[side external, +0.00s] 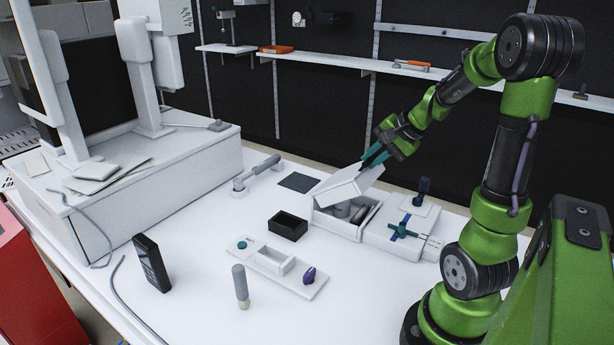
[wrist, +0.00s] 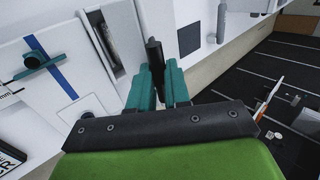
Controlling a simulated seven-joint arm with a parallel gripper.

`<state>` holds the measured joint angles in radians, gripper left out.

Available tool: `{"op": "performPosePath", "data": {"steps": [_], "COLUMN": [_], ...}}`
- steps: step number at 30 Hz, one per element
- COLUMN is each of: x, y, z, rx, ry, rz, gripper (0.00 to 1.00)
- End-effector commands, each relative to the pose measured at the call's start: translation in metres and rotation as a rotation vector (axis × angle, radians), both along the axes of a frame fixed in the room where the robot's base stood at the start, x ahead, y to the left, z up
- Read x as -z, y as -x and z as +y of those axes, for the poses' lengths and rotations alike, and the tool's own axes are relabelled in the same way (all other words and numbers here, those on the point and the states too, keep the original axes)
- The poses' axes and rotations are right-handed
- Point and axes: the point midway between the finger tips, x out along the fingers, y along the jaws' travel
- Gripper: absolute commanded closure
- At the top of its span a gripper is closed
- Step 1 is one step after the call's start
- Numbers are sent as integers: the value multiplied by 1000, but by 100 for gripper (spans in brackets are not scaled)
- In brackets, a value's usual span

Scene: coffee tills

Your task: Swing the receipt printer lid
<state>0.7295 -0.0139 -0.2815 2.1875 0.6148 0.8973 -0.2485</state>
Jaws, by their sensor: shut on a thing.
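The receipt printer (side external: 362,232) is a white box on the white table, right of centre in the side view. Its white lid (side external: 346,187) is tilted partly open, and rolls (side external: 342,211) show inside. My gripper (side external: 373,158) is at the lid's raised upper edge. In the wrist view, the teal fingers of my gripper (wrist: 158,80) are shut around a dark upright bar (wrist: 154,52), which appears to be the lid's handle. The box's open slot also shows there (wrist: 103,43). The lid's hinge is hard to make out.
A unit with a teal knob (side external: 404,229) adjoins the printer on the right. A black open tray (side external: 288,225) and a dark flat pad (side external: 299,182) lie to the left. A white holder (side external: 270,263), a grey-handled tool (side external: 240,282) and a black handheld device (side external: 151,262) are nearer the front.

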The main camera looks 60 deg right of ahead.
Motion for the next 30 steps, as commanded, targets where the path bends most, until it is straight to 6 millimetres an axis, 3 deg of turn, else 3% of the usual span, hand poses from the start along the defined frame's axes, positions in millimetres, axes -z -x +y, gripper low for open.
{"op": "performPosePath", "data": {"steps": [6,18,30], "x": [-14,-16,-37], "y": [-13,-16,-47], "z": [0,0,1], "rx": [-1,-1,-2], "ry": [0,0,-1], "rz": [-2,-2,-1], "gripper": [100,100,100]}}
